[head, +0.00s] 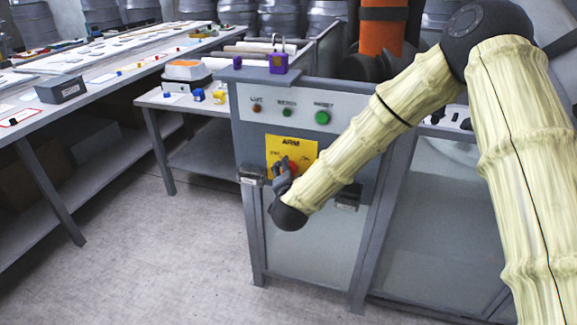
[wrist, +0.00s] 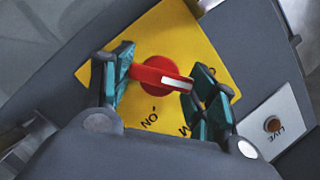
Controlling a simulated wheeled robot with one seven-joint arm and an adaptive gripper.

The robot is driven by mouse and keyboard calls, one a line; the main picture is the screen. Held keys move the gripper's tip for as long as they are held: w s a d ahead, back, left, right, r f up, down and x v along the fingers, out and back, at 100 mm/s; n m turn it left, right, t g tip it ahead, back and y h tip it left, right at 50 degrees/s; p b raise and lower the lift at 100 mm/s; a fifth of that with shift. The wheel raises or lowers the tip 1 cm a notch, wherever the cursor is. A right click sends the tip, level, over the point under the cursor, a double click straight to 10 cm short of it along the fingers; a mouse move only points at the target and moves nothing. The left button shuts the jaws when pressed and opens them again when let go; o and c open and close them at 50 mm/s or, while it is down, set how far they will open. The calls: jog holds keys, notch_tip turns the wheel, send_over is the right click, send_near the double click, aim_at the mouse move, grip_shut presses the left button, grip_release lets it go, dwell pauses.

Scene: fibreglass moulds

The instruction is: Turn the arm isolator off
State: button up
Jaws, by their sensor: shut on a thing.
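The arm isolator is a red rotary handle (wrist: 150,72) with a white pointer stripe, on a yellow plate (wrist: 195,45) that shows tilted in the wrist view. In the head view the yellow plate (head: 306,149), marked ARM, is on the front of a grey cabinet, and a little of the red handle (head: 294,167) shows. My gripper (wrist: 161,88) is shut on the handle, one teal-padded finger at each end. In the wrist view the stripe points right and slightly down, towards the right finger. In the head view my gripper (head: 284,174) hides part of the handle and plate.
Above the plate, the cabinet has a row of labelled indicators, with a green one (head: 322,117) at the right; a LIVE indicator (wrist: 272,124) shows in the wrist view. A purple padlock-like item (head: 278,63) stands on the cabinet top. Floor (head: 165,250) is clear at left.

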jog(key=shift+n+g+h+p, duration=0.3)
jog(key=shift+n+p, duration=0.3)
jog(key=shift+p, duration=0.05)
jog(key=shift+f, duration=0.1)
jog(key=o, duration=1)
jog(key=shift+s, duration=0.1)
jog(key=v, duration=1.2)
